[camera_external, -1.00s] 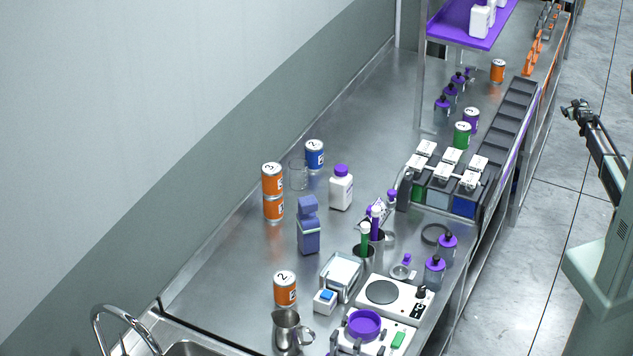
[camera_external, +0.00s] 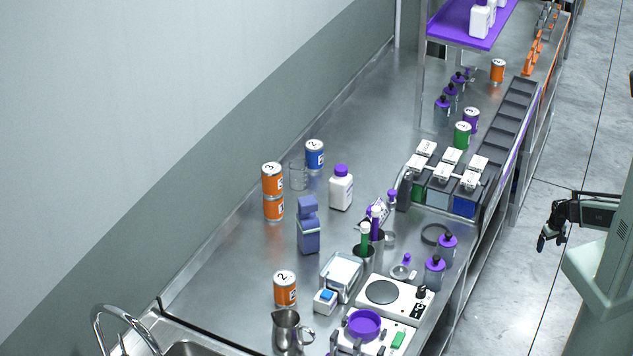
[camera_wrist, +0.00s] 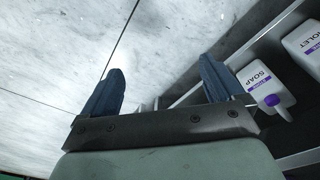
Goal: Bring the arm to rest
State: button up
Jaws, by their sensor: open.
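My gripper (camera_external: 546,237) hangs over the floor at the right in the external view, off the right edge of the steel bench (camera_external: 225,258) and apart from it. It points downward. In the wrist view its two dark blue fingers (camera_wrist: 160,90) stand wide apart with nothing between them, so it is open and empty. Pale floor tiles (camera_wrist: 60,45) show beyond the fingers.
The bench bears cans, bottles, a hot plate (camera_external: 383,293) and a row of lidded dye containers (camera_external: 438,185). In the wrist view a white soap bottle (camera_wrist: 262,85) stands on a shelf right of the fingers. The aisle floor (camera_external: 500,290) is clear.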

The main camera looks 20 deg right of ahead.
jog(key=s+a+f+g, duration=0.1)
jog(key=s+a+g, duration=0.2)
jog(key=s, duration=1.1)
jog(key=s+a+f+g, duration=0.1)
jog(key=s+a+g, duration=0.3)
jog(key=s, duration=1)
jog(key=shift+s+a, duration=0.35)
